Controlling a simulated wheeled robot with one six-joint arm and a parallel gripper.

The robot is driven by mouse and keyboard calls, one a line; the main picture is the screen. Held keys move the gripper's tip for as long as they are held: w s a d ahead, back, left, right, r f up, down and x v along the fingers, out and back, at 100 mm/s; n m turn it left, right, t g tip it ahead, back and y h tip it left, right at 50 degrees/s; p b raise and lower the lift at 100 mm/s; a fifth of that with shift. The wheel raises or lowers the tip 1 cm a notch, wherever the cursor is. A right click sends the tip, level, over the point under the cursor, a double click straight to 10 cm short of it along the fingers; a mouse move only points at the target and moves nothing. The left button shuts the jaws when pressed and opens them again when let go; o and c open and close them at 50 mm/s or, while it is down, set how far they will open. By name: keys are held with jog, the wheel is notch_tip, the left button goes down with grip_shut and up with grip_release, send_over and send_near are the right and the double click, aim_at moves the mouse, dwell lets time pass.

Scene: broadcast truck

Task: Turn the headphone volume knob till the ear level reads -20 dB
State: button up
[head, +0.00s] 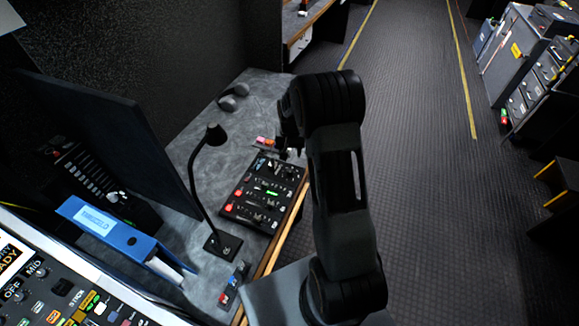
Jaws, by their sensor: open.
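A black control panel (252,208) with small knobs, red and white buttons and a small green readout (272,192) lies on the grey desk near its right edge. The knobs are too small to tell which one is the headphone volume knob, and the readout's figures cannot be read. My gripper (287,152) is open over the far end of the panel, seen small and dark from behind. My arm hides part of that area, and I cannot tell whether the fingers touch anything. Grey headphones (233,96) lie on the desk beyond the panel.
A gooseneck microphone (205,165) stands left of the panel. A monitor (115,130), a blue binder (110,235) and a mixing console (70,290) are farther left. The desk around the headphones is clear. Floor is open to the right, with equipment cases (515,50) beyond.

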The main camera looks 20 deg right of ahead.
aim_at(290, 170)
notch_tip(290, 170, down, 10)
jog(key=shift+a+f+p, duration=0.1)
jog(key=shift+f+p, duration=0.05)
jog(key=shift+p, duration=0.2)
jog(key=shift+c, duration=0.2)
jog(key=c, duration=0.9)
